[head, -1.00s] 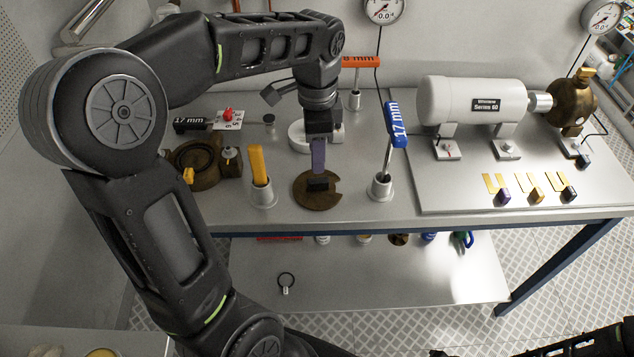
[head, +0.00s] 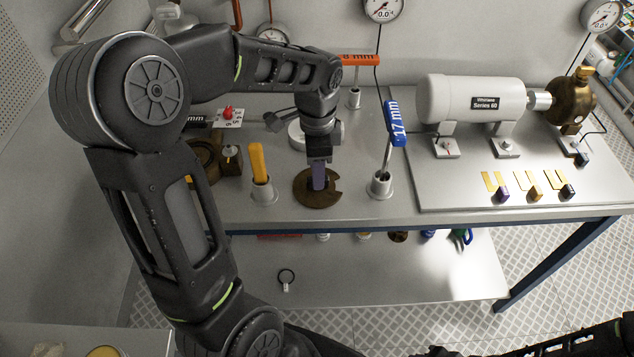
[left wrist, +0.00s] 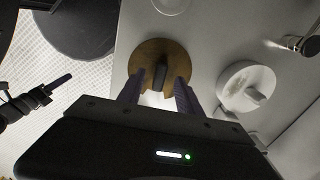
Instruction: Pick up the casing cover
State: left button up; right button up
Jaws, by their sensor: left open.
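The casing cover appears to be a round brown-bronze disc (head: 330,200) with a notch in its edge, lying flat on the bench. It also shows in the left wrist view (left wrist: 146,54), with a dark upright handle (left wrist: 160,72) at its middle. My left gripper (head: 319,178) points down over the disc. In the left wrist view its purple fingers stand open on either side of the handle, with gaps, and the gripper hides part of the handle in the head view. My right gripper shows at the left of the left wrist view (left wrist: 58,82), away from the disc; its opening is unclear.
A brown housing (head: 205,165) lies further left. A white motor (head: 472,100) stands right. A white handled disc (left wrist: 246,88) is nearby.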

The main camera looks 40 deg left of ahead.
pick_arm(q)
jog(key=shift+f, duration=0.85)
grip_shut()
dwell(1.2)
